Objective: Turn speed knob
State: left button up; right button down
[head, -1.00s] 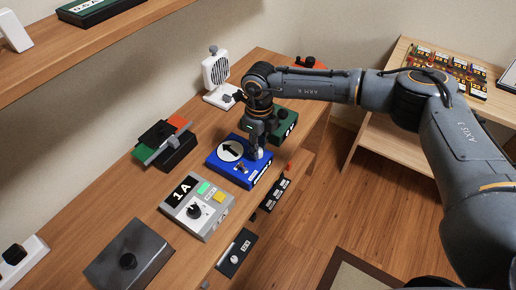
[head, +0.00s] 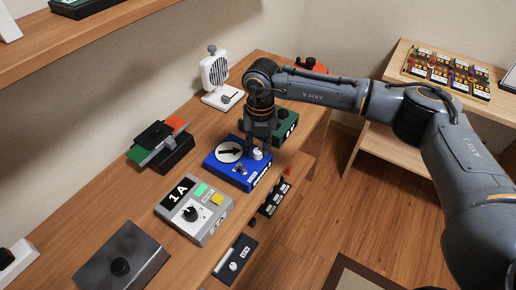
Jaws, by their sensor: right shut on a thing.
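A blue box (head: 226,172) stands on the wooden bench near the picture's middle. Its round white dial (head: 229,152) carries a black arrow that points right. A small white knob (head: 258,155) is on the box's top, to the right of the dial. My right gripper (head: 259,149) comes down from above and is shut on this knob. The fingers partly hide it. A small metal switch (head: 240,169) is on the same box. My left gripper is not in view. I cannot read a speed label on the box.
A grey box marked 1A (head: 194,208) with a black knob stands in front. A green box (head: 285,127) stands just behind the gripper. A white fan (head: 216,72) is at the back. Small panels (head: 275,196) hang at the bench's right edge.

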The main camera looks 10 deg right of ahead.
aim_at(260, 151)
jog(key=shift+w+m+b, duration=0.1)
jog(key=shift+m+b, duration=0.3)
jog(key=shift+m, duration=1.6)
jog(key=shift+r, duration=0.1)
jog(key=c, duration=1.1)
grip_release()
notch_tip(260, 151, up, 12)
jog(key=shift+d, duration=0.25)
